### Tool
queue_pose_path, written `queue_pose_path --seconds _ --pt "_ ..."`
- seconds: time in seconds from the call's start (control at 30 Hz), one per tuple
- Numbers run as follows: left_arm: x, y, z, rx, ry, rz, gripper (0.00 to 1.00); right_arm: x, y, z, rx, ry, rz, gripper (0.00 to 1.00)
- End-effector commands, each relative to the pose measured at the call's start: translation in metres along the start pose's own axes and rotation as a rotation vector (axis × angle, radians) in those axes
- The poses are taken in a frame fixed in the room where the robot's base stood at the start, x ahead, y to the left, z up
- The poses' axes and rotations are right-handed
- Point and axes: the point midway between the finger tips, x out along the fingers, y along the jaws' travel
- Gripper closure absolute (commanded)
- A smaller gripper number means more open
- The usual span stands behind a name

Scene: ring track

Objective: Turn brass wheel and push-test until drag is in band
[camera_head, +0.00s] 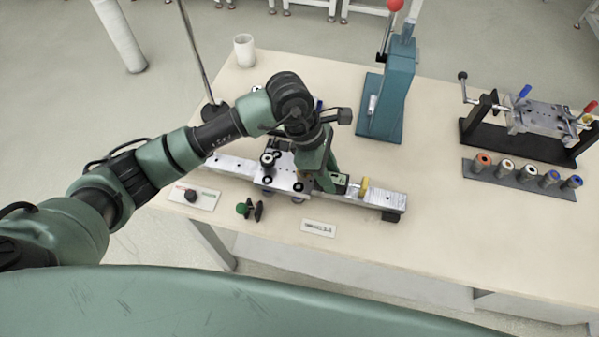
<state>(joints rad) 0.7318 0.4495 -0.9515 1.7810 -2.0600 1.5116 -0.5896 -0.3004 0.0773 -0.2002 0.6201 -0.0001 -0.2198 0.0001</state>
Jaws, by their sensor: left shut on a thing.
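A metal rail (387,202) lies across the front of the bench, with a flat metal carriage (287,178) on it. The carriage bears dark knobs and round fittings. My left gripper (331,184) points down at the carriage's right side, over the rail. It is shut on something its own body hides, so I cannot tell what. Just right of it is a small yellow part (364,186) on the rail. No brass wheel shows clearly; the arm covers part of the carriage. My right gripper is out of view.
A card with a dark knob (191,196), a green-knobbed piece (242,209) and a label plate (319,229) lie in front. A teal press (392,90), a white cup (244,50), a clamp fixture (540,118) and a rack of coloured plugs (505,177) stand around. The bench's right front is clear.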

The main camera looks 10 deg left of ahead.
Motion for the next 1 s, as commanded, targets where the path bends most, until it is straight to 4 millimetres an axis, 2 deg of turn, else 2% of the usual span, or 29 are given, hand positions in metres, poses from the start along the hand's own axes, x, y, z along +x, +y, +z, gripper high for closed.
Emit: queue_pose_path --seconds 0.03,0.1,0.3,0.73,0.77,0.8,0.83,1.0 --pt "0.009 0.0 0.013 0.009 -0.009 0.0 1.0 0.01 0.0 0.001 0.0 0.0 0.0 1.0" --pt "0.013 0.0 0.024 0.007 -0.008 0.0 1.0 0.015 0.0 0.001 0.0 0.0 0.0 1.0" --pt "0.019 -0.001 0.045 0.004 -0.008 -0.001 1.0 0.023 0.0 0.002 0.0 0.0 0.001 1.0" --pt "0.019 -0.001 0.05 0.002 -0.008 -0.002 1.0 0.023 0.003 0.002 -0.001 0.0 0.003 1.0" --pt "0.019 -0.001 0.05 0.002 -0.008 -0.002 0.62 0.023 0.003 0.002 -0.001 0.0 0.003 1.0" --pt "0.019 -0.001 0.05 0.002 -0.008 -0.002 0.51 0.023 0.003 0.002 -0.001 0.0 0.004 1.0" --pt "0.019 -0.001 0.05 0.002 -0.007 -0.002 0.45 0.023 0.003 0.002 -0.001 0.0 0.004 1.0" --pt "0.019 0.0 0.049 0.001 -0.004 -0.001 0.45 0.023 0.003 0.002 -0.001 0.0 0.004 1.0"
